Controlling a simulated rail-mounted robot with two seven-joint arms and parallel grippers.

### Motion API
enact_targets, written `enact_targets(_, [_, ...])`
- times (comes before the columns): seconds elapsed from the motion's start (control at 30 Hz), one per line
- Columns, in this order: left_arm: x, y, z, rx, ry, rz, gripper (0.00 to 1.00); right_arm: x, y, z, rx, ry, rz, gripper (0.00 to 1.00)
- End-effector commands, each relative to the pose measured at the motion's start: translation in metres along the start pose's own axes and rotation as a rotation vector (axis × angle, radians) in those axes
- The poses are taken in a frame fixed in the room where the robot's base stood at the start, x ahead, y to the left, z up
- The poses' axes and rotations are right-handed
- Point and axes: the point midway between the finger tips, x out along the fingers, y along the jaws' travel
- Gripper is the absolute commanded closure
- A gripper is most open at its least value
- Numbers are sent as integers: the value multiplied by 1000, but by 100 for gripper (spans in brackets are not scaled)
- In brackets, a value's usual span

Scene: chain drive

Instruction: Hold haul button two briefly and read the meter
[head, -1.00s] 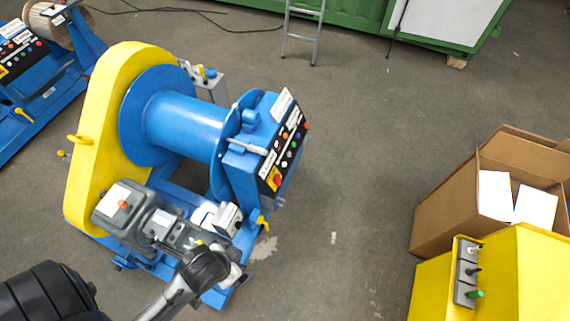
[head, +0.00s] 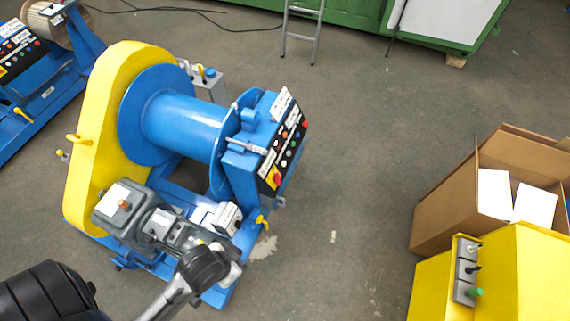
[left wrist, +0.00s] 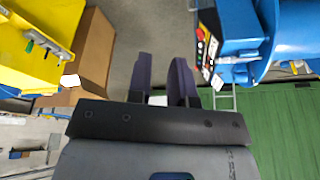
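The blue winch drum (head: 185,122) has a yellow side housing (head: 100,130) and a slanted black control panel (head: 289,150) at its right end. The panel carries several small coloured buttons, white labels and a red knob on yellow (head: 276,179). The labels are too small to read, so I cannot tell which button is haul button two. I cannot make out a meter. In the left wrist view the panel (left wrist: 206,50) shows at upper right. My left gripper (left wrist: 163,60) has its two dark fingers apart with nothing between them, clear of the panel. My right gripper is not in view.
A grey motor (head: 150,215) sits at the winch's front. A yellow cabinet (head: 530,275) with several switches and an open cardboard box (head: 445,205) stand at right. A ladder (head: 302,35) leans at the back. The floor between winch and box is clear.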

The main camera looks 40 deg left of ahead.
Motion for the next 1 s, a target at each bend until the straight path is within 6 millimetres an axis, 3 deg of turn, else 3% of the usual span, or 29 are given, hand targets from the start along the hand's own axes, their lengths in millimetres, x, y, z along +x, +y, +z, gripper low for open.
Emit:
enact_targets(0.2, [0,0,0,0,0,0,100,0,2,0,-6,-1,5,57])
enact_targets(1.0, [0,0,0,0,0,0,100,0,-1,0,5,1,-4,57])
